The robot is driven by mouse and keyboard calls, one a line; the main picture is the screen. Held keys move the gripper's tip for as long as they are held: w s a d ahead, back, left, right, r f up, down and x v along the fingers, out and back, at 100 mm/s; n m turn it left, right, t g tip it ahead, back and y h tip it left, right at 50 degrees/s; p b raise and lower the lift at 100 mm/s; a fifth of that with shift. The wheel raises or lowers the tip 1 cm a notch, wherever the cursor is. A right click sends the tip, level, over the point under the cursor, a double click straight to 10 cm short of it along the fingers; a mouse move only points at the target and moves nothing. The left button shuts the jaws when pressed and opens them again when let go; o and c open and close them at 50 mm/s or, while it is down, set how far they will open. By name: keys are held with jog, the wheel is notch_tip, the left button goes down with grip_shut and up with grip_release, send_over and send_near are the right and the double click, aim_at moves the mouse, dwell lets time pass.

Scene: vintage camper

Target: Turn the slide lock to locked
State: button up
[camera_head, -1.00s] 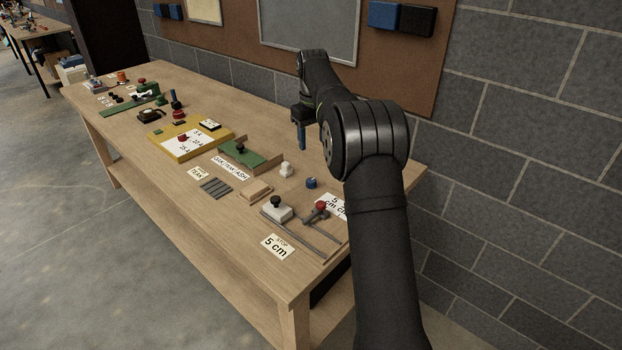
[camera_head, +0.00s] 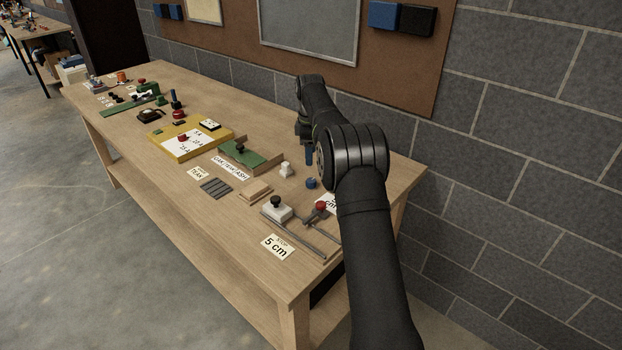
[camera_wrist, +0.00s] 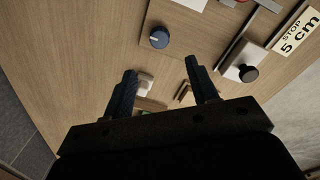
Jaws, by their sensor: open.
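A small round blue knob (camera_head: 311,183) sits on the bench near its right end. In the wrist view the blue knob (camera_wrist: 159,38) has a pale pointer line on top and sits on a wooden plate. No slide lock label is readable, so I cannot tell for certain that this knob is the lock. My gripper (camera_head: 309,158) points down above the bench, just above and behind the knob in the head view. In the wrist view my gripper (camera_wrist: 162,72) has its two blue fingers wide apart, with nothing between them and apart from the knob.
A white block with a black knob (camera_head: 277,209) and a red-knobbed lever (camera_head: 320,207) stand by metal rails. A white knob (camera_head: 286,168), a wooden block (camera_head: 255,191) and a green tray (camera_head: 247,155) are nearby. A brick wall (camera_head: 510,150) rises behind the bench.

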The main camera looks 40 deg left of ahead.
aim_at(311, 180)
jog(key=f, duration=1.1)
jog(key=shift+w+a, duration=0.15)
jog(key=shift+w, duration=0.1)
jog(key=c, duration=1)
jog(key=shift+o, duration=0.2)
